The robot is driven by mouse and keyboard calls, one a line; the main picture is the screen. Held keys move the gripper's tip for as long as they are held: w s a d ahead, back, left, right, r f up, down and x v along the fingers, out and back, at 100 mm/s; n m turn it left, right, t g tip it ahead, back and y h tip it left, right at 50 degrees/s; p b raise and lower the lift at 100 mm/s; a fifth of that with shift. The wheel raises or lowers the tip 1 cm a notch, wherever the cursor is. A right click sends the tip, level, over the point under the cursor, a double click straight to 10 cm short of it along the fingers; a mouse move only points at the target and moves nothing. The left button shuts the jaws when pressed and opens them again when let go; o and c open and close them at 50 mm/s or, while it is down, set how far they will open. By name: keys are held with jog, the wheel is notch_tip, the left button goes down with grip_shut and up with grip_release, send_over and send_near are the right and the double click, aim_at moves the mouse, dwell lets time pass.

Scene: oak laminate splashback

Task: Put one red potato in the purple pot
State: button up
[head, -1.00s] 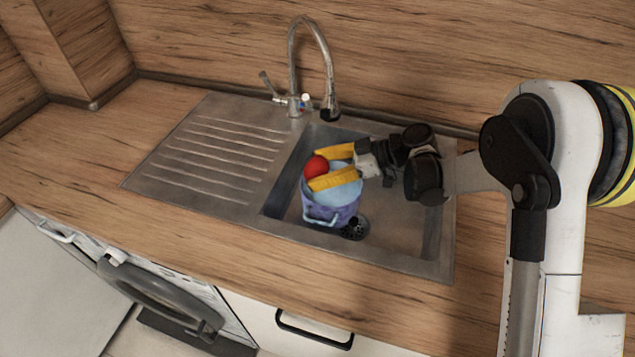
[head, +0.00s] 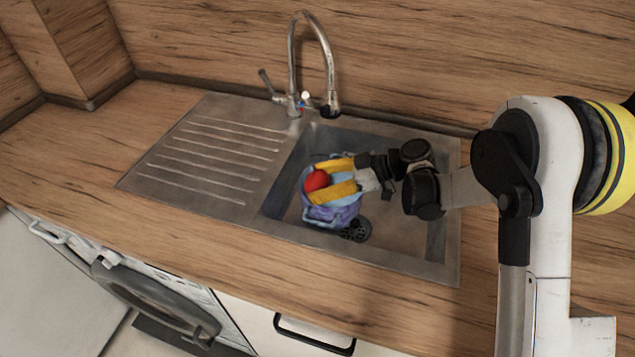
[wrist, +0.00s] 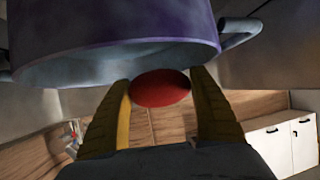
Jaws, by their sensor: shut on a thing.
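The purple pot (head: 330,214) stands upright in the sink basin, with light blue inside and handles at its sides. It fills the top of the wrist view (wrist: 115,30). My gripper (head: 322,181) has yellow fingers and is shut on a red potato (head: 316,180). The potato is over the pot's mouth, close to rim level, in the head view. In the wrist view the potato (wrist: 160,88) sits between the two fingers, beside the pot's rim. The fingers hide part of the pot's opening. I cannot tell whether the potato touches the pot.
The steel sink basin (head: 400,240) surrounds the pot, with a drain (head: 355,230) beside it. A tall faucet (head: 292,60) stands behind the basin. The ribbed drainboard (head: 205,160) on the left is clear. Wooden counter (head: 80,150) lies around the sink.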

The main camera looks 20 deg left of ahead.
jog(key=o, duration=1.3)
jog(key=shift+c, duration=0.2)
jog(key=shift+r, duration=0.15)
jog(key=shift+r+p, duration=0.3)
jog(key=shift+p, duration=0.1)
jog(key=p+v, duration=0.3)
jog(key=v, duration=0.9)
jog(key=shift+r+p, duration=0.2)
jog(key=shift+p, duration=0.2)
jog(key=shift+d+r, duration=0.1)
